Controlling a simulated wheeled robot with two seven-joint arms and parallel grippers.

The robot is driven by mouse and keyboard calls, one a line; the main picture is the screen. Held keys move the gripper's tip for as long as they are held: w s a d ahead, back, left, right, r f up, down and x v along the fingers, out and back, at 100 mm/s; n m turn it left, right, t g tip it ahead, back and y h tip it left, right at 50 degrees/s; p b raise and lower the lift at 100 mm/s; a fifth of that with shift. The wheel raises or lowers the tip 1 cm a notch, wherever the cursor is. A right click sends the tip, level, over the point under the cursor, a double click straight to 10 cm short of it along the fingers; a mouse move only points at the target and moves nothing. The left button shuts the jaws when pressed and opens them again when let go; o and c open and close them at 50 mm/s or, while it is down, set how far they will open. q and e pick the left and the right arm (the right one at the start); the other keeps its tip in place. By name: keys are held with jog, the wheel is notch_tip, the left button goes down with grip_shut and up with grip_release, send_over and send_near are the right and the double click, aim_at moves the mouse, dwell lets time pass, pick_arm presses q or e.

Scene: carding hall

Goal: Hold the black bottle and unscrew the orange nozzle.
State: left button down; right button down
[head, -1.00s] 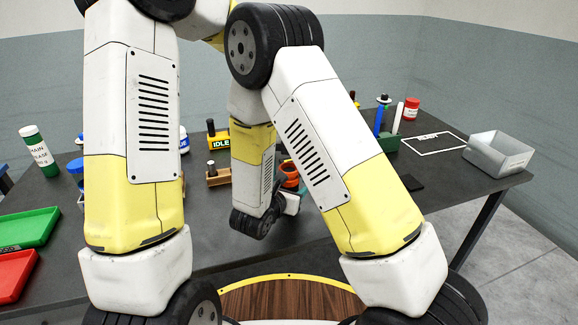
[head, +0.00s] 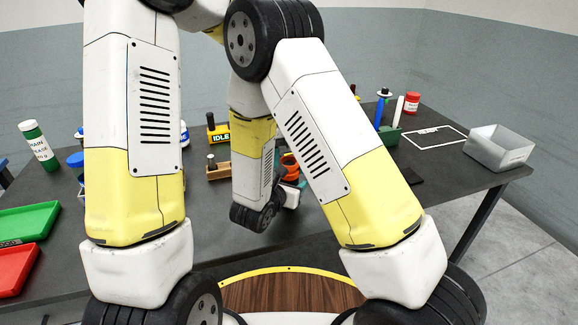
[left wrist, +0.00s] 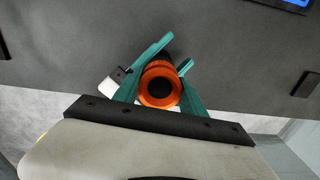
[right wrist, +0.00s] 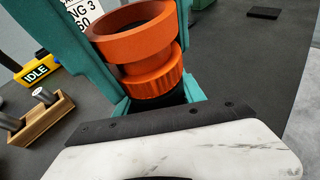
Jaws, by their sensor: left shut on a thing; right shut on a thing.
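The orange nozzle (right wrist: 140,55) fills the middle of the right wrist view, a wide ring above a ribbed collar. It also shows nearly end-on in the left wrist view (left wrist: 160,98) and small in the head view (head: 289,165). A little of the black bottle (right wrist: 176,98) shows under the collar; the rest is hidden. My left gripper (left wrist: 180,62) has its teal fingers closed around the nozzle. My right gripper (right wrist: 155,95) is shut on the bottle below the collar. In the head view my arms hide most of both grippers.
A yellow IDLE sign (head: 218,134) and a wooden holder (head: 218,172) stand left of the nozzle. A grey bin (head: 499,150) sits at the table's right end. Green (head: 28,222) and red (head: 14,268) trays lie at the left. The table's front edge is close.

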pick_arm(q)
jog(key=c, duration=0.7)
grip_release()
jog(key=shift+o, duration=0.2)
jog(key=shift+r, duration=2.35)
jog(key=shift+c, duration=0.4)
notch_tip(320, 180, up, 3)
jog(key=m, duration=0.3)
jog(key=shift+m, duration=0.3)
jog(key=shift+f, duration=3.85)
